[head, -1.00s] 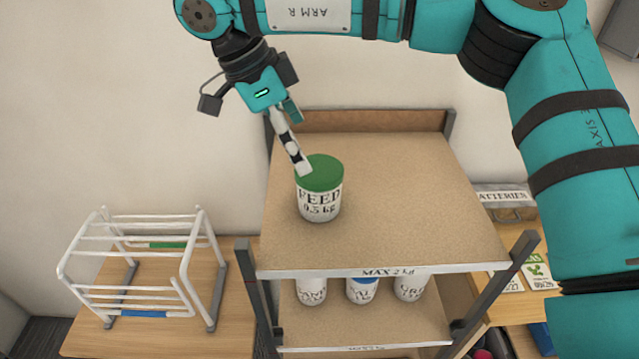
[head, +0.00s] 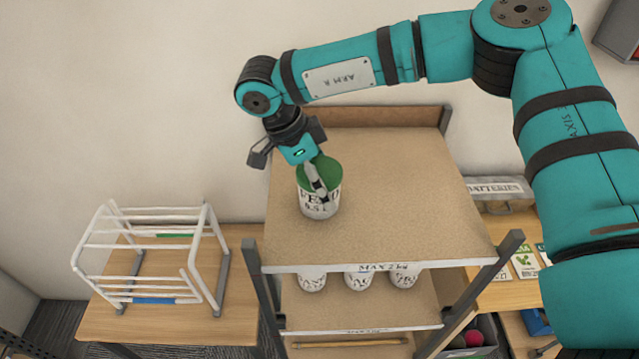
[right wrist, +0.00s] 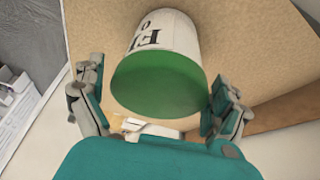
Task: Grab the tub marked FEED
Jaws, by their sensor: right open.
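The FEED tub (head: 318,203) is white with black lettering and a green lid, and stands upright on the top shelf (head: 400,215) towards its left side. My right gripper (head: 318,188) reaches down over the tub from behind, and a finger covers part of the lid and label in the head view. In the right wrist view the tub (right wrist: 160,75) shows with its green lid between the two open fingers of the gripper (right wrist: 155,105). My left gripper is not in view.
More white tubs (head: 357,280) stand on the shelf below. A white wire rack (head: 150,250) stands on a wooden table at the left. A box marked BATTERIES (head: 498,190) is at the right. The top shelf's right half is clear.

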